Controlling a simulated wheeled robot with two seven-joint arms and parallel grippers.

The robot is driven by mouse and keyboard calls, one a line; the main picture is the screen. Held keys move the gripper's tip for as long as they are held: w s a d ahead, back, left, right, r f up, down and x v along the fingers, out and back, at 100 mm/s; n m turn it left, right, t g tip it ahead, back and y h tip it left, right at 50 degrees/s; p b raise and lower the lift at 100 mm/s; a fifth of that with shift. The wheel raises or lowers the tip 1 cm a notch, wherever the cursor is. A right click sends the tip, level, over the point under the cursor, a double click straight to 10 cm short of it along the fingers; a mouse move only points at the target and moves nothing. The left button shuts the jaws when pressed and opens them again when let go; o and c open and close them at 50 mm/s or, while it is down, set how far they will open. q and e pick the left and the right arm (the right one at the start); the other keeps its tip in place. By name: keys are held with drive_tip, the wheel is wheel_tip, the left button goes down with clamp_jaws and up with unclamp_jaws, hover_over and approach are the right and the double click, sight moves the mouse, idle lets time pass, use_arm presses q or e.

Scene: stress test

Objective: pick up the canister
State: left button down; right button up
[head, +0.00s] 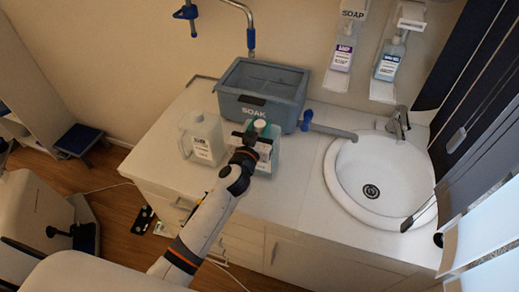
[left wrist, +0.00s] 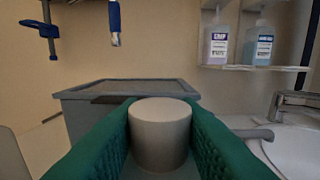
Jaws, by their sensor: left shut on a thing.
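A teal-tinted canister (head: 274,150) with a white label and a pale cap stands upright over the white counter beside the sink. My left gripper (head: 254,137) is at its top and partly hides it. In the left wrist view, the green finger pads of my left gripper (left wrist: 162,135) press on both sides of a pale round cap (left wrist: 161,120). The canister's body is hidden below the cap there. I cannot tell whether its base touches the counter. A second, whitish canister (head: 203,140) with a label stands just to the left. My right gripper is not in view.
A grey lidded bin marked SOAK (head: 262,92) stands close behind. A white sink (head: 380,178) with a tap (head: 399,122) is at the right. Soap bottles (head: 343,48) hang on the wall. The counter's left part (head: 160,155) is clear.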

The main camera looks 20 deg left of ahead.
use_arm(q)
drive_tip(key=shift+w+r, duration=0.2)
drive_tip(key=shift+r, duration=0.1)
drive_tip(key=shift+r, duration=0.1)
